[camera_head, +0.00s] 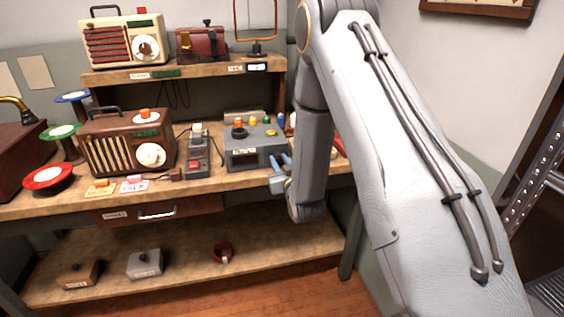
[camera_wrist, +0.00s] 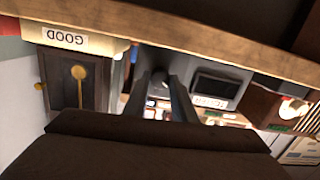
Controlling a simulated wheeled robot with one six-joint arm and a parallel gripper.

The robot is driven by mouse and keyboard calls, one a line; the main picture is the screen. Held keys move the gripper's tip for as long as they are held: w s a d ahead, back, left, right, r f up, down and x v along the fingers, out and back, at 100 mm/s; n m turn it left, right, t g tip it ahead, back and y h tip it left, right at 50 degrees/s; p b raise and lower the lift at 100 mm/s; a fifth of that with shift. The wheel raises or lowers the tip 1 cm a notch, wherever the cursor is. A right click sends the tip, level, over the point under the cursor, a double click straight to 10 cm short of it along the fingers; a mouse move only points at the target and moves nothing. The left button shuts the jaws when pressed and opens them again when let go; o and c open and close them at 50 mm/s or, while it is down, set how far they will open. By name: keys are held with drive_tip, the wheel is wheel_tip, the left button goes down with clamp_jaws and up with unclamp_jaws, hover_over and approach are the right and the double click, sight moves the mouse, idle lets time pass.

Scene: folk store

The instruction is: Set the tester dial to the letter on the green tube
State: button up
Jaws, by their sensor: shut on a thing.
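The dial's letters are not readable.
A brown radio (camera_head: 126,142) and a small grey device (camera_head: 197,155) stand left of the tester. A cream radio (camera_head: 125,41) is on the upper shelf. In the wrist view a GOOD label (camera_wrist: 65,39) appears upside down. My arm hides the bench's right end.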

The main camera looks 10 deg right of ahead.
drive_tip(key=shift+s+f, duration=0.15)
drive_tip(key=shift+f, duration=0.15)
drive_tip(key=o, duration=0.8)
drive_tip(key=shift+o, duration=1.2)
drive_tip(key=shift+r, duration=0.15)
drive_tip(key=s+b, duration=0.1)
drive_tip(key=s, duration=0.6)
drive_tip(key=shift+s+r+b, duration=0.25)
drive_tip(key=shift+s+b, duration=0.05)
drive_tip(key=shift+b, duration=0.1)
drive_tip(key=shift+d, duration=0.15)
